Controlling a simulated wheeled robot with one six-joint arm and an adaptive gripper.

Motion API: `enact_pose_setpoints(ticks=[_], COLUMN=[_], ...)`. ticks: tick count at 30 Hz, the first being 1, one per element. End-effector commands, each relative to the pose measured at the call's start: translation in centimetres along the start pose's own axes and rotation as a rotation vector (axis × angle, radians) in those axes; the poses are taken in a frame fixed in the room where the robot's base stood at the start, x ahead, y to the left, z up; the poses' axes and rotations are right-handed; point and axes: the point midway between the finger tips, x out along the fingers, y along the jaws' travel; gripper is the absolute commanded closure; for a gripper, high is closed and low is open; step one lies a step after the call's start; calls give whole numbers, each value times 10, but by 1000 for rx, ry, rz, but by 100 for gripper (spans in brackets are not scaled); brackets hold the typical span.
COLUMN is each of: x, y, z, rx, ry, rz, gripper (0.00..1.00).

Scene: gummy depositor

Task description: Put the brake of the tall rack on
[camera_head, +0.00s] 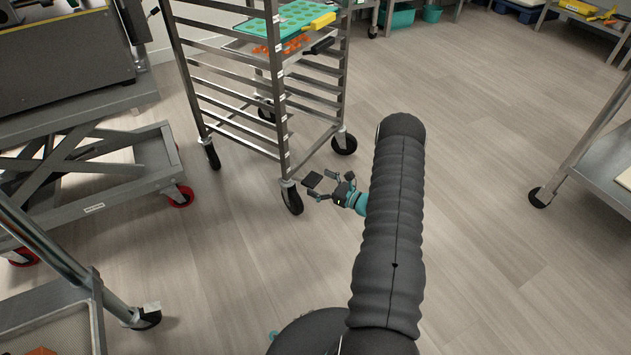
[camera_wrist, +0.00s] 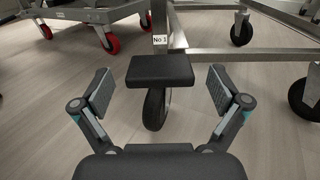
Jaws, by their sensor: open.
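The tall rack (camera_head: 281,105) is a steel frame on black casters. Its near corner caster (camera_head: 292,197) has a flat, dark, square brake pedal (camera_head: 312,180) sticking out towards my gripper (camera_head: 323,185). In the wrist view the pedal (camera_wrist: 160,69) sits in front of the caster wheel (camera_wrist: 157,106), under a post with a "No 1" label. My gripper (camera_wrist: 160,76) is open and empty. Its two fingers stand left and right of the pedal, apart from it in the picture. I cannot tell the exact gap in depth. The pedal hides the upper part of the wheel.
The rack holds a green tray (camera_head: 296,22) with a yellow-handled tool. A grey lift cart (camera_head: 95,180) with red casters stands left. A steel table (camera_head: 605,165) stands right. The floor (camera_head: 480,250) around my arm's right side is clear.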

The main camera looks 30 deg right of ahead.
Motion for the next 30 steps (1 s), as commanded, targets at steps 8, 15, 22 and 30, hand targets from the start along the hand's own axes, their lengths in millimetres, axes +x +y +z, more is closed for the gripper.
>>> enact_pose_setpoints(ticks=[8,15,22,30], x=[15,15,15,8], y=[0,0,0,2], z=[0,0,0,-2], rx=[1,1,0,0], ry=[1,1,0,1], rz=[0,0,0,-1], gripper=[2,7,65,90])
